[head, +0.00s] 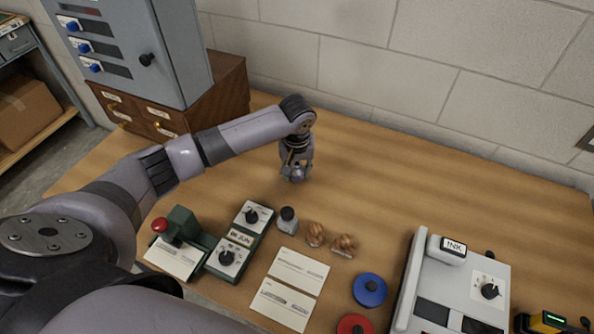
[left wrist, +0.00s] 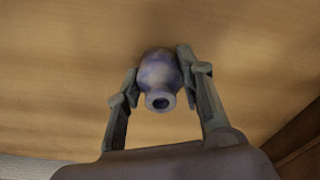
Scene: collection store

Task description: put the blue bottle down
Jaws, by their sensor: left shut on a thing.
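The blue bottle (left wrist: 159,74) is small and mottled blue-grey, with its open mouth toward the camera in the left wrist view. My left gripper (left wrist: 160,84) is shut on it, one finger on each side. In the head view the left gripper (head: 297,168) points down over the bare back part of the wooden table (head: 420,185), and the bottle (head: 297,175) shows between the fingertips. I cannot tell whether the bottle's base touches the table. My right gripper is not in view.
Nearer stand a small dark-capped bottle (head: 287,220), two brown knobbly things (head: 317,234), paper cards (head: 298,270), a green device with dials (head: 238,240), a blue disc (head: 370,290) and a grey tray (head: 425,300) with an INK box (head: 448,249). A wooden drawer cabinet (head: 225,95) stands back left.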

